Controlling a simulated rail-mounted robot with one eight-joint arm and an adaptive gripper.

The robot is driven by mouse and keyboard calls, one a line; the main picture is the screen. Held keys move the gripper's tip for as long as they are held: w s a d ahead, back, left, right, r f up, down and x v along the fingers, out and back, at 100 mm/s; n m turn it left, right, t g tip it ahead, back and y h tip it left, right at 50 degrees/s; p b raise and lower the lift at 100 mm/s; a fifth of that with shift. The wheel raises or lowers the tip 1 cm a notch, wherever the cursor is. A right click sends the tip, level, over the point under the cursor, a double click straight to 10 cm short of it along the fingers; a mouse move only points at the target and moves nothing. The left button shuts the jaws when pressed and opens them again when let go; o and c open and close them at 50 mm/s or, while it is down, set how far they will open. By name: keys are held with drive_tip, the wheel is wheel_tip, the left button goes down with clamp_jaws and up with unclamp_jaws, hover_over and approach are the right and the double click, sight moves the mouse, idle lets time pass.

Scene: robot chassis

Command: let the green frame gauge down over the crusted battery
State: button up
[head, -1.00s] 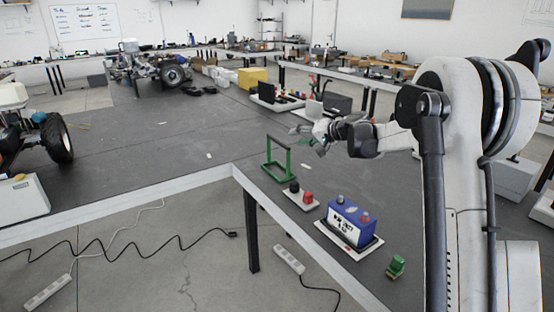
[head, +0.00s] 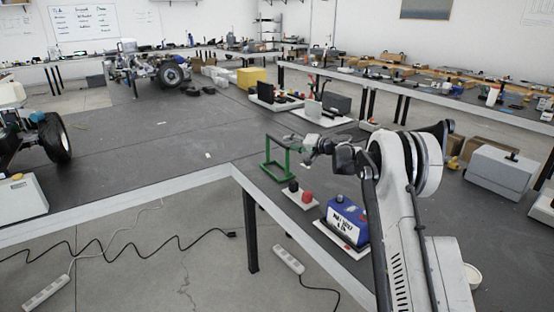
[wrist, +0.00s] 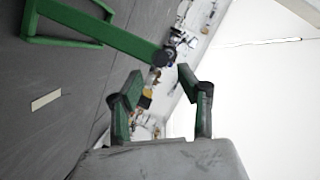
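The green frame gauge (head: 279,158) stands upright on the dark tabletop, an open frame with a top bar. In the wrist view, part of the green frame (wrist: 100,30) shows at the upper left, its bar ending just beyond my fingertips. My gripper (head: 300,144) is beside the frame's top, on its right. In the wrist view my gripper (wrist: 160,76) has its green-and-black fingers spread with nothing between them. The blue battery (head: 345,218) with a white label sits on a white tray (head: 327,232) nearer the front edge, partly behind my arm. Crust on it is too small to tell.
A small white tray (head: 291,201) with a black and a red piece lies between frame and battery. The table's front edge (head: 262,197) runs close by. A grey case (head: 500,172) stands at the right. The tabletop left of the frame is clear.

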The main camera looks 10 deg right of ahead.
sight(278, 142)
drive_tip(key=shift+a+b+x, duration=0.25)
drive_tip(key=shift+b+x, duration=0.05)
drive_tip(key=shift+x, duration=3)
drive_tip(key=shift+s+r, duration=0.15)
drive_tip(key=shift+s, duration=0.05)
clamp_jaws()
